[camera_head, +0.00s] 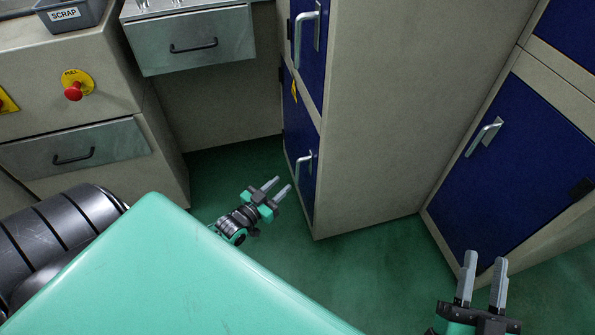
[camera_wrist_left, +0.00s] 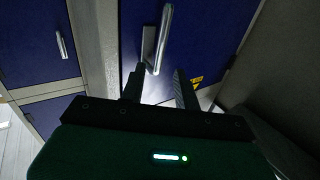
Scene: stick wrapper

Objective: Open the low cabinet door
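The low cabinet door (camera_head: 297,130) is a dark blue panel with a metal bar handle (camera_head: 303,165), below another blue door in the tall beige cabinet. It looks closed. My left gripper (camera_head: 277,187) is open and empty, just left of and below this handle in the head view. In the left wrist view the handle (camera_wrist_left: 160,40) lies ahead, roughly between the two fingers; I see no contact. A yellow warning sticker (camera_wrist_left: 197,83) shows on the door. My right gripper (camera_head: 483,270) is open and empty at the lower right, apart from both cabinets.
A second beige cabinet at right has a low blue door (camera_head: 520,170) with a bar handle (camera_head: 485,137). A workbench with grey drawers (camera_head: 75,152) and a red button (camera_head: 73,91) stands at left. Green floor (camera_head: 350,265) is clear between my grippers.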

